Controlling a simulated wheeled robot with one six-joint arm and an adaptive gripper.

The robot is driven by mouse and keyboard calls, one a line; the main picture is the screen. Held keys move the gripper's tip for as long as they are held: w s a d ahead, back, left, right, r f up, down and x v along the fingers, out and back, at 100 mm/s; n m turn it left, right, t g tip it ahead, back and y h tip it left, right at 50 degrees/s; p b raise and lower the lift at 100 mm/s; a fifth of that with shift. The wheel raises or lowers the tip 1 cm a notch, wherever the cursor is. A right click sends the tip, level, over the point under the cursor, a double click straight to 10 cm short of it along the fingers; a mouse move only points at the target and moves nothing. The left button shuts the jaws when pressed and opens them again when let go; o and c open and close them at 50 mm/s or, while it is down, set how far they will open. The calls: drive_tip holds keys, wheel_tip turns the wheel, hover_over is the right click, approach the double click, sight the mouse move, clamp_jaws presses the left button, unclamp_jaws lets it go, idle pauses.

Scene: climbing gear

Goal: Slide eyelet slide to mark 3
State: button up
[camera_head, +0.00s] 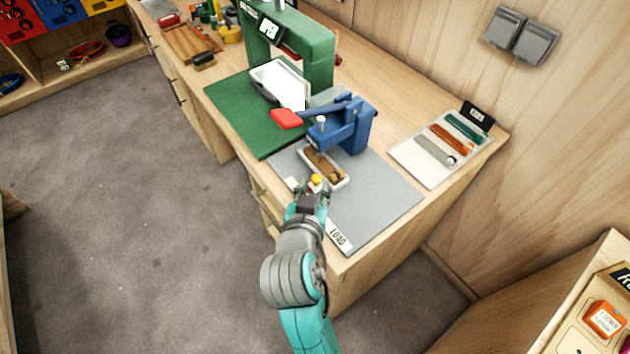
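The eyelet slide appears to be the brown piece in a pale, rounded frame (341,182) under the blue press (346,128). A small yellow knob (317,179) shows at its near end. My gripper (313,189) is right at this knob, at the near-left end of the frame. The fingers are small and partly hidden by my wrist, so I cannot tell whether they are closed on the knob or only beside it. No mark numbers are legible, and mark 3 cannot be made out.
The press stands on a grey mat (385,195) with a "LOAD" label (338,237). Its red-ended lever (287,118) reaches left. A green machine (305,45) stands behind on a green mat (232,107). A tray of coloured strips (410,151) lies right. Open floor lies left.

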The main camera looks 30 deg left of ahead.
drive_tip(key=shift+x, duration=1.3)
drive_tip(key=shift+c, duration=0.3)
clamp_jaws()
drive_tip(key=shift+w+a, duration=0.25)
drive_tip(key=shift+a, duration=0.45)
drive_tip(key=shift+w+a, duration=0.3)
drive_tip(key=shift+a, duration=0.35)
drive_tip(key=shift+o, duration=0.3)
unclamp_jaws()
